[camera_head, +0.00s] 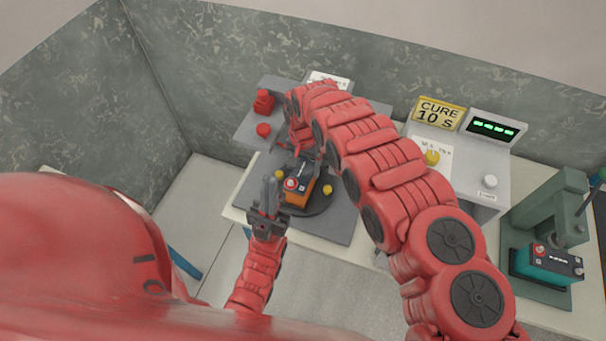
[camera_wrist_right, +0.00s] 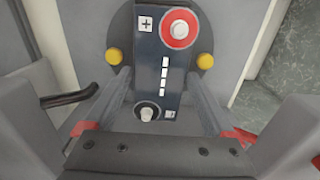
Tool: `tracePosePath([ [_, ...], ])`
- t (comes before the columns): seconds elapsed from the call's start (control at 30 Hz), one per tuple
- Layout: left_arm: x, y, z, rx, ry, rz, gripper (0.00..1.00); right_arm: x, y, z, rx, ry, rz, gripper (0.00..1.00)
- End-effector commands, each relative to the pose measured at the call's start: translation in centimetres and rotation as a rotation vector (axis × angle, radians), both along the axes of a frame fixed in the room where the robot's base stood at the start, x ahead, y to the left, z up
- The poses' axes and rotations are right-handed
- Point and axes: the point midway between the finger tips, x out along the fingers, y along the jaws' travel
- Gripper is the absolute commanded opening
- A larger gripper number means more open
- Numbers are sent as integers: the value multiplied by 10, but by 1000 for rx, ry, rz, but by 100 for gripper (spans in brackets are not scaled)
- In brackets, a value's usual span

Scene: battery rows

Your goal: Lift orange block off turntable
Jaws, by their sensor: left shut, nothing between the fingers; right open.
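The orange block (camera_head: 297,197) is a battery with a dark top and an orange lower side. It sits on the dark round turntable (camera_head: 318,207) in the head view. In the right wrist view its dark top (camera_wrist_right: 164,75) shows a red terminal, a grey terminal and a plus mark. My right gripper (camera_wrist_right: 158,105) is open, with one finger on each side of the block's near end; I cannot tell whether they touch it. My left gripper (camera_head: 269,195) is shut and empty, just left of the block in the head view.
A "CURE 10 S" sign (camera_head: 437,113) and a display (camera_head: 494,126) are at right. A green press (camera_head: 545,215) holds a teal battery (camera_head: 545,265).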

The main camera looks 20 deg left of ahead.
Motion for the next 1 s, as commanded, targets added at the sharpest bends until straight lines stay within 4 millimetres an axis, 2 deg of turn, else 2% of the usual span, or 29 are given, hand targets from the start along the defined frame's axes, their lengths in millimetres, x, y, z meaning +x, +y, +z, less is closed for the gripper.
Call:
tracePosePath([
  [0.07,0,0,9,0,0,0,0,-1,1,-5,1,1,1,89],
  [0.3,0,0,9,0,0,0,0,-1,1,-26,2,0,1,89],
  [0.67,0,0,9,0,0,0,0,0,1,-29,0,-2,0,89],
  [1.0,0,0,9,0,0,0,0,0,0,-30,0,-2,0,29],
])
